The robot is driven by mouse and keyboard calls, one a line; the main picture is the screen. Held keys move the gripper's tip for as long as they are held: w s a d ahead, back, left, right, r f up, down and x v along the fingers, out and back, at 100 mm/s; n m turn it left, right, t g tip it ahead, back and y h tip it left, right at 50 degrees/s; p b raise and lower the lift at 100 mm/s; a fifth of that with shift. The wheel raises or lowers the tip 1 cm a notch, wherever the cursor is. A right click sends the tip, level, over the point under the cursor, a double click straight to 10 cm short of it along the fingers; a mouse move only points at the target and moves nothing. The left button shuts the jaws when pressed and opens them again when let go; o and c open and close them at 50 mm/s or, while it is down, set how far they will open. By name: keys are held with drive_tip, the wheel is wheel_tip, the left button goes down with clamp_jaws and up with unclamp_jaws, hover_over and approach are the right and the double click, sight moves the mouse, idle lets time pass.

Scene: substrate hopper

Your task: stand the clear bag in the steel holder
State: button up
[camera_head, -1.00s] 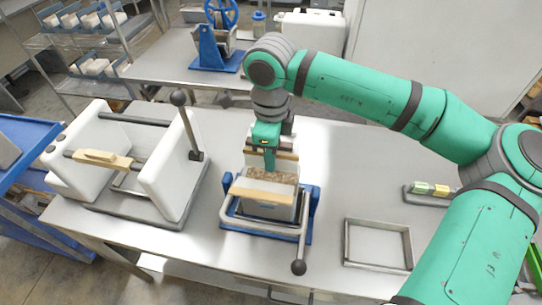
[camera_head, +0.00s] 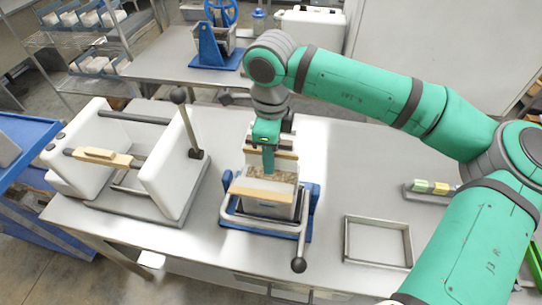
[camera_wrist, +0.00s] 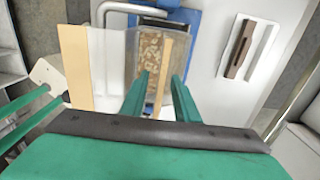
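The clear bag (camera_wrist: 148,48) shows in the wrist view with brown and white speckled filling. In the head view its brown filling (camera_head: 270,174) shows inside the blue-based press (camera_head: 228,222), behind a pale wooden bar (camera_head: 262,194). My gripper (camera_head: 268,174) points straight down over it; in the wrist view its two green fingers (camera_wrist: 162,76) stand apart at the bag, with a narrow tan strip between them. I cannot tell whether they pinch anything. A rectangular steel frame, which looks like the steel holder (camera_head: 408,246), lies empty on the table to the right of the press.
A white machine with a dark upright lever (camera_head: 168,170) stands left of the press. The press's steel handle ends in a dark knob (camera_head: 298,266) at the front. A small tray with coloured blocks (camera_head: 431,190) lies at the right. Bare table separates the press and the frame.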

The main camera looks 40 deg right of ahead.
wheel_tip(320, 180, up, 10)
drive_tip(key=shift+r, duration=0.15)
idle(0.3)
